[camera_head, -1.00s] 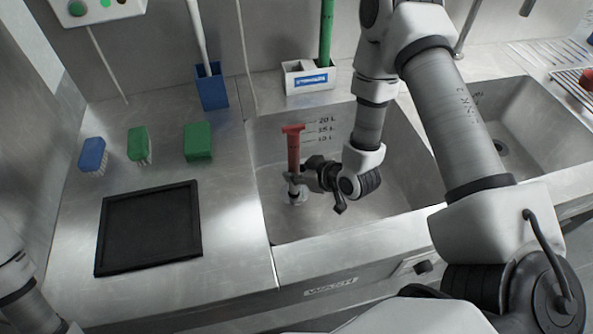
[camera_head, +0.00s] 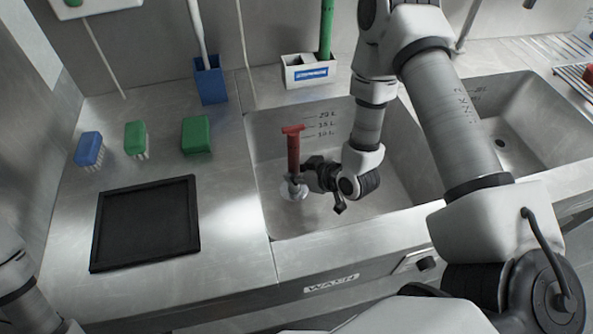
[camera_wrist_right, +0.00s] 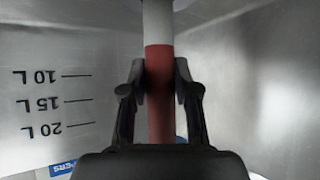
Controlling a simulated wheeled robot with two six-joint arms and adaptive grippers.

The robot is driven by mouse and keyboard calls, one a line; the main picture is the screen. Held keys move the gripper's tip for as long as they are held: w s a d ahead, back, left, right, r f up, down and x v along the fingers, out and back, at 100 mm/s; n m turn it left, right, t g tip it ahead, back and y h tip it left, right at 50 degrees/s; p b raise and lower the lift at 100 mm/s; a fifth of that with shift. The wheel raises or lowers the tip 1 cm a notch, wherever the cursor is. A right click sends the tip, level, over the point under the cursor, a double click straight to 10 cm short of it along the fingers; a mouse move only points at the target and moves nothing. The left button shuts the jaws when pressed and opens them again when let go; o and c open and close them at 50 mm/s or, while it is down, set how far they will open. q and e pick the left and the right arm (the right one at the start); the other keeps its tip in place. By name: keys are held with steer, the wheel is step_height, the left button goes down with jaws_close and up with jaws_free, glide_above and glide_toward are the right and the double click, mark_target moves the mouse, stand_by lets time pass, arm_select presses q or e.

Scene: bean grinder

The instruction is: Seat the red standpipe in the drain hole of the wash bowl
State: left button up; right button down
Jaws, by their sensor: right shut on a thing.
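The red standpipe (camera_head: 293,150) stands about upright inside the wash bowl (camera_head: 400,205), with a wider red top and a pale lower end. My right gripper (camera_head: 300,181) is shut on it low on its red part. In the right wrist view the standpipe (camera_wrist_right: 160,85) runs between the two fingers of my right gripper (camera_wrist_right: 160,80). The pale lower end is over a light round patch at the drain on the bowl floor. The drain hole itself is covered, and I cannot tell whether the end is inside it. My left gripper is not in view.
A black tray (camera_head: 97,235) lies on the left counter, with a blue brush (camera_head: 89,148), a green brush (camera_head: 135,137) and a green block (camera_head: 196,134) behind it. A blue holder (camera_head: 210,84) and a white box (camera_head: 308,73) stand at the back. A second basin (camera_head: 540,115) is at right.

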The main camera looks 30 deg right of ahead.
steer(key=shift+f+b, duration=0.65)
steer(key=shift+f, duration=0.35)
steer(key=c, duration=0.8)
jaws_free()
steer(key=v, duration=0.7)
steer(key=shift+s+d+r, duration=0.1)
steer(key=shift+s+r, duration=0.05)
steer(key=shift+r, duration=0.05)
